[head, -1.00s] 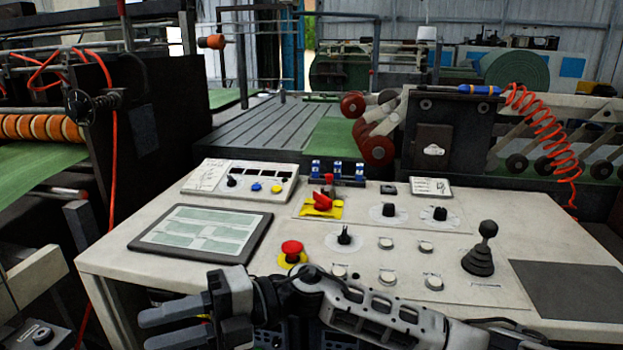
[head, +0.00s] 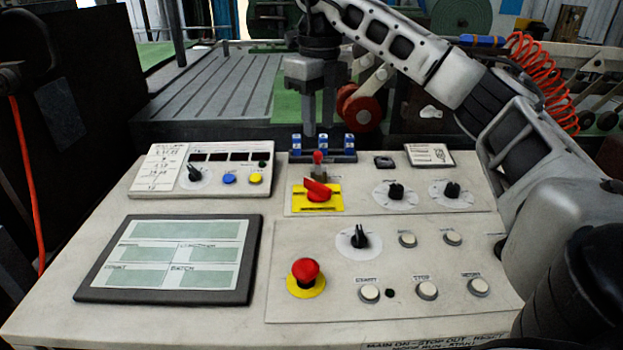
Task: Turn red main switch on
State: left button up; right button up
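The red main switch (head: 318,190) is a red rotary handle on a yellow plate, in the upper middle of the console. Its handle lies at a slant, upper left to lower right. My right gripper (head: 312,130) hangs fingers down, above and behind the switch, near the blue blocks, and is not touching the switch. Its fingers overlap one another in this view, so I cannot tell how far apart they are. Nothing shows held in it. My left gripper is not in view.
A red mushroom button (head: 305,273) sits below the switch. A small red-tipped lever (head: 318,160) and blue blocks (head: 297,143) stand just behind it. Black knobs (head: 396,191) lie to the right, a screen (head: 170,258) to the left. My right arm spans the upper right.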

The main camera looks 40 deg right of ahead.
aim_at(318, 183)
notch_tip(318, 183, down, 13)
jog(key=shift+b, duration=0.45)
grip_shut()
